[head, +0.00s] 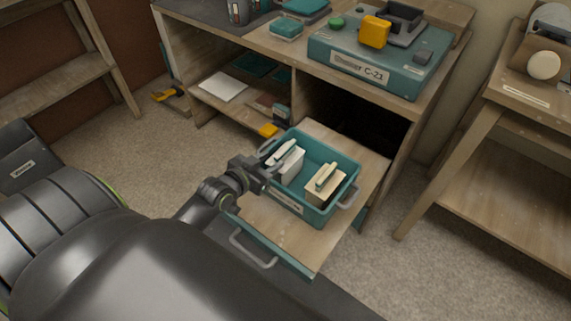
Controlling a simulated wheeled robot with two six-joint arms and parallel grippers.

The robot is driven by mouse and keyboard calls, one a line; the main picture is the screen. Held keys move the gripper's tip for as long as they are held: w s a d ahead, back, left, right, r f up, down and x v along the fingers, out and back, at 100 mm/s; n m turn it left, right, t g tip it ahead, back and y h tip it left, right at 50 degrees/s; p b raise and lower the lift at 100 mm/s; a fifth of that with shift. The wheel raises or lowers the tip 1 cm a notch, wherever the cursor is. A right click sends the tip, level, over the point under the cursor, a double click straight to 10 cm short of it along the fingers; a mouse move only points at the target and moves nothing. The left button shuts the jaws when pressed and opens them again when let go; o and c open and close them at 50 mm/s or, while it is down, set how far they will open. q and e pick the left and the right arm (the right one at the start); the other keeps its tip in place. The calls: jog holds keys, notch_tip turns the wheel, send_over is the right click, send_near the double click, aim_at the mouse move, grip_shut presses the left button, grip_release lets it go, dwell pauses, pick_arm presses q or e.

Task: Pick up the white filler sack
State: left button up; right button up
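A white filler sack (287,166) stands in the left part of a teal crate (316,221), with a pale strip along its top. My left gripper (266,176) is at the crate's left rim, close beside the white sack. Its fingers are small and dark here, so I cannot tell whether they are open or touch anything. My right gripper is not in view.
The crate, with grey handles (350,198), rests on a pulled-out wooden drawer or shelf (285,231) of the workbench. A teal case (376,68) lies on the bench top. A wooden table (500,190) stands right. Carpet is clear between.

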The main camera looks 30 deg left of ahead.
aim_at(286, 151)
pick_arm(q)
jog(key=b+x, duration=0.1)
jog(key=x, duration=0.5)
jog(key=shift+w+f, duration=0.1)
jog(key=shift+w, duration=0.25)
jog(key=shift+w+d+f, duration=0.1)
jog(key=shift+w+f, duration=0.05)
jog(key=shift+w, duration=0.5)
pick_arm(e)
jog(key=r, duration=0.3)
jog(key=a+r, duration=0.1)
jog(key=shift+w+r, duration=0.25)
pick_arm(q)
grip_shut()
